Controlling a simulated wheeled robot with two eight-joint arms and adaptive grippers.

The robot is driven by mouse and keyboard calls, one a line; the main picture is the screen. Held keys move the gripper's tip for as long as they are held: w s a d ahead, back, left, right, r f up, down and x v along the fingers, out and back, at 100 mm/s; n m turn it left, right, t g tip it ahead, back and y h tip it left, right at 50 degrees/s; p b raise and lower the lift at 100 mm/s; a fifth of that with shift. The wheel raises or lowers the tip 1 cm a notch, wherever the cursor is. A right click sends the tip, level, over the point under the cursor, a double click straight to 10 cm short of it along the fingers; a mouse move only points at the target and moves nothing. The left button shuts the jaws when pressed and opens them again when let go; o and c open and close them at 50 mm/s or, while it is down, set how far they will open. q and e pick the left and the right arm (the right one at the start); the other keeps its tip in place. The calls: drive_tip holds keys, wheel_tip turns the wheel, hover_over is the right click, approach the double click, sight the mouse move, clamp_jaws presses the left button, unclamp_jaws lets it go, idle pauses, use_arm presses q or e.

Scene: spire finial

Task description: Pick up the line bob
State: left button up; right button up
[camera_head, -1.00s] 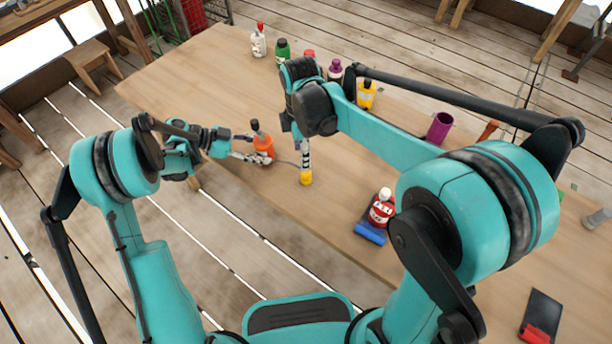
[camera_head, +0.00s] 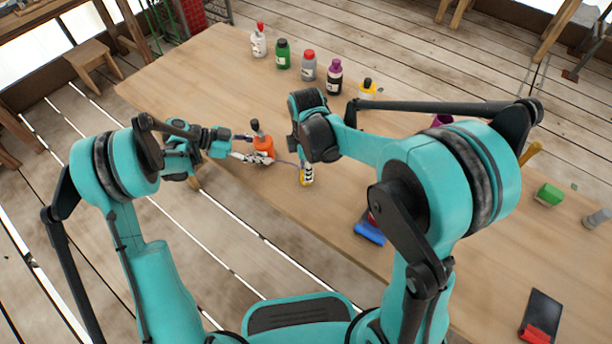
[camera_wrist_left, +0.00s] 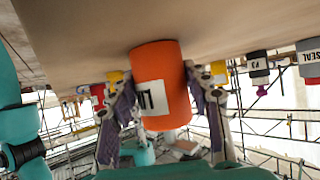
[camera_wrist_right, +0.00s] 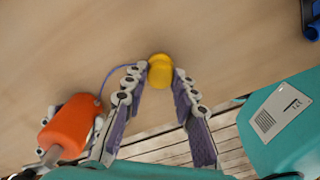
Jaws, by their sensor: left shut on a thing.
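The line bob is a small yellow piece (camera_head: 307,183) on the table near its front edge. My left gripper (camera_head: 258,157) is shut on the orange body; the left wrist view shows that body (camera_wrist_left: 160,88) between both fingers. My right gripper (camera_head: 306,174) points down at the bob. In the right wrist view the bob (camera_wrist_right: 160,70) sits between its open fingertips, with very little space on either side; contact cannot be told.
Several bottles stand along the far side, including a green one (camera_head: 283,54) and a grey one (camera_head: 308,66). A blue object (camera_head: 370,230) lies to the right of the bob. A green block (camera_head: 548,195) is at the far right. The table between bob and bottles is clear.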

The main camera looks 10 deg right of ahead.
drive_tip(key=shift+c, duration=0.9)
wheel_tip(320, 180, up, 10)
drive_tip(key=shift+f, duration=4.45)
drive_tip(key=shift+s+d, duration=0.1)
